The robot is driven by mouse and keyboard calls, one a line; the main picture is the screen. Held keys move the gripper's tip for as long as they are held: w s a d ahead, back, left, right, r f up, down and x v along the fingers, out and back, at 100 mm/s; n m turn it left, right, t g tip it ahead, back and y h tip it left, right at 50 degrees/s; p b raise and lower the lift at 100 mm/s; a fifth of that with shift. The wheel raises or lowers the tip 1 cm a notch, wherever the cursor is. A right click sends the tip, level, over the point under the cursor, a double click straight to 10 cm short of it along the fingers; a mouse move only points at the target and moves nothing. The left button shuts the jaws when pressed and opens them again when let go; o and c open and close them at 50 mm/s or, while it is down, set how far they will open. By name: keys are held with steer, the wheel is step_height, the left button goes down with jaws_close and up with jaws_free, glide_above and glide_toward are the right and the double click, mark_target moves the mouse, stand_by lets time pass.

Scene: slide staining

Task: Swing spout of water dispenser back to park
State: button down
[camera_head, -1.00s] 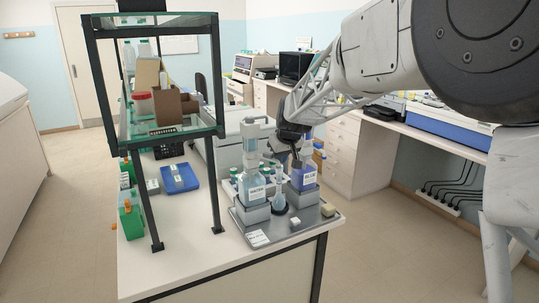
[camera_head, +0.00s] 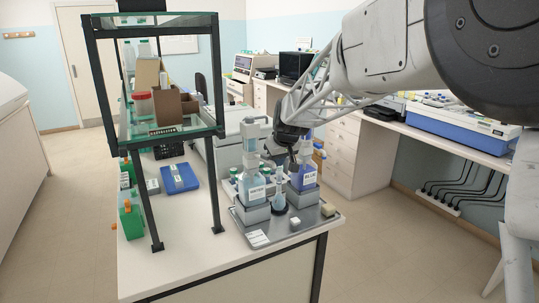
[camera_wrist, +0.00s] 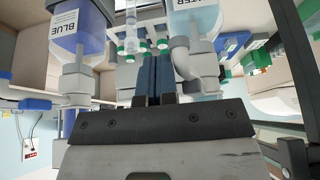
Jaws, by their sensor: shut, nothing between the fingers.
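The water dispenser (camera_head: 256,186) is a clear bottle labelled WATER with a grey pump head, standing upright on the metal tray. In the wrist view, which is upside down, the water bottle (camera_wrist: 204,18) is at the right. Its grey curved spout (camera_wrist: 184,58) lies close beside the right finger; I cannot tell if they touch. My gripper (camera_head: 292,160) is between the water and blue dispensers, near the height of their tops. In the wrist view my gripper (camera_wrist: 158,72) has its dark blue fingers together, holding nothing.
The blue dispenser (camera_head: 304,178) stands to the right, close to my gripper. A small clear vessel (camera_head: 279,194) stands between the bottles on the tray (camera_head: 275,231). A glass-shelved rack (camera_head: 152,125) stands at left. The bench (camera_head: 190,245) in front is clear.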

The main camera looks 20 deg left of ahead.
steer(key=shift+s, duration=0.1)
stand_by(0.3)
steer(key=shift+s+a, duration=0.3)
steer(key=shift+s, duration=0.5)
steer(key=shift+w+d, duration=0.1)
steer(key=shift+w, duration=0.2)
steer(key=shift+w+d, duration=0.1)
steer(key=shift+w, duration=0.2)
steer(key=shift+r, duration=0.15)
steer(key=v, duration=0.8)
steer(key=shift+w+r, duration=0.15)
steer(key=shift+r, duration=0.1)
stand_by(0.3)
